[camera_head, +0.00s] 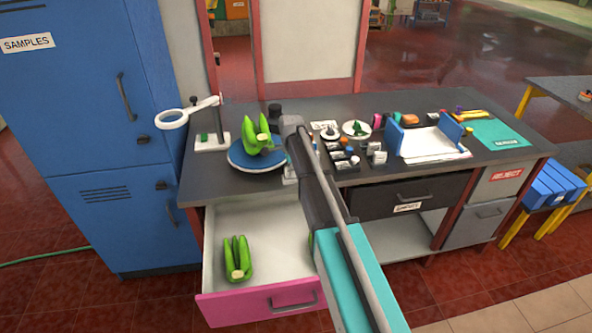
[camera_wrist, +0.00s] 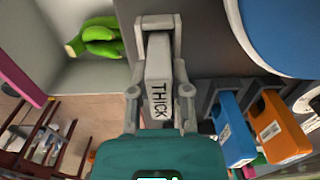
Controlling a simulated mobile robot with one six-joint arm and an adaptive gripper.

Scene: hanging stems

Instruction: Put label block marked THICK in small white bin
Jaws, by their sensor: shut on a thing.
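The white label block (camera_wrist: 158,70), with THICK printed in dark letters, is between the fingers of my gripper (camera_wrist: 157,38) in the wrist view. The fingers are shut on its two sides, and the lettering faces the camera. The block is above the edge of the dark worktop, beside the open drawer. In the head view my arm hides most of the gripper and the block. I cannot make out a small white bin for certain in either view.
An open drawer (camera_head: 262,308) with a pink front holds green bananas (camera_head: 238,260). More bananas (camera_head: 256,138) lie on a blue plate (camera_head: 244,163). A white magnifier stand (camera_head: 211,143) is at the left. Small blocks and an open-ended blue holder (camera_head: 396,133) crowd the worktop's right.

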